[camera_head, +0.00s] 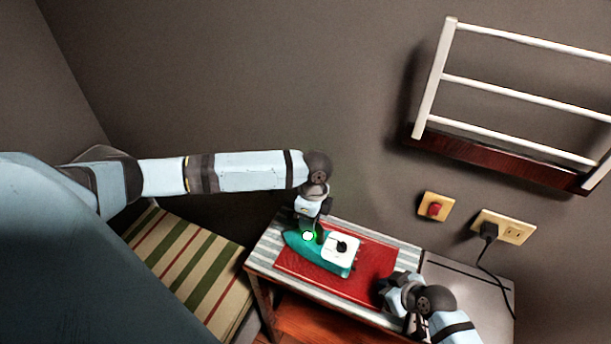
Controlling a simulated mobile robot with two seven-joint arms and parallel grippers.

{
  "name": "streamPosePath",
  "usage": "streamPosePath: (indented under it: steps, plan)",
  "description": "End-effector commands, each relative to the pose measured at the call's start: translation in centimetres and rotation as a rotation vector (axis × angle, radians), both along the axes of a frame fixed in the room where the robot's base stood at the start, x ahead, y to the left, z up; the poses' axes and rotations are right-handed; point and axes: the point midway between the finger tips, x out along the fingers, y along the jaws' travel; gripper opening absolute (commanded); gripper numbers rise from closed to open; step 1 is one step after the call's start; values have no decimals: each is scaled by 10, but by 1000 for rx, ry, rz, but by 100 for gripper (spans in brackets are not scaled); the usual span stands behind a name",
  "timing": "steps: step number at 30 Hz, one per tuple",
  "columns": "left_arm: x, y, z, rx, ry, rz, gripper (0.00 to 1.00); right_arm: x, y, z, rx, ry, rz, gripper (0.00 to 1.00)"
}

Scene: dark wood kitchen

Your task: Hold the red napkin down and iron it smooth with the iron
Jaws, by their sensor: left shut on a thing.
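The red napkin (375,262) lies spread on a striped cloth (402,248) on top of a small table. The teal and white iron (318,252) stands on the left part of the napkin, its pointed end toward the left. My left gripper (311,229) comes down from above and is shut on the iron near its pointed end; the fingertips are partly hidden. My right gripper (385,290) is at the napkin's right edge, low over it. Whether it touches the napkin, and whether its fingers are open, cannot be made out.
A striped cushioned seat (190,270) stands left of the table. A grey surface (465,290) lies to the right. On the wall are a red switch (434,209), a socket with a black plug and cord (490,232), and a white rack (510,95).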

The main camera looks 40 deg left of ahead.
Motion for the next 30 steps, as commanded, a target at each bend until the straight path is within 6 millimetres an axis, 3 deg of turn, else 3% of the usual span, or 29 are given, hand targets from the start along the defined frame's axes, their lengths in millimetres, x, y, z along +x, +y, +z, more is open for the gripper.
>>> streamPosePath:
  steps: [23,30]
  plan:
    - [7,-34,0,-2,1,-3,0,-1,0,-2,-2,3,1,0]
    - [7,-32,0,0,1,-2,0,-1,0,-2,-2,3,1,0]
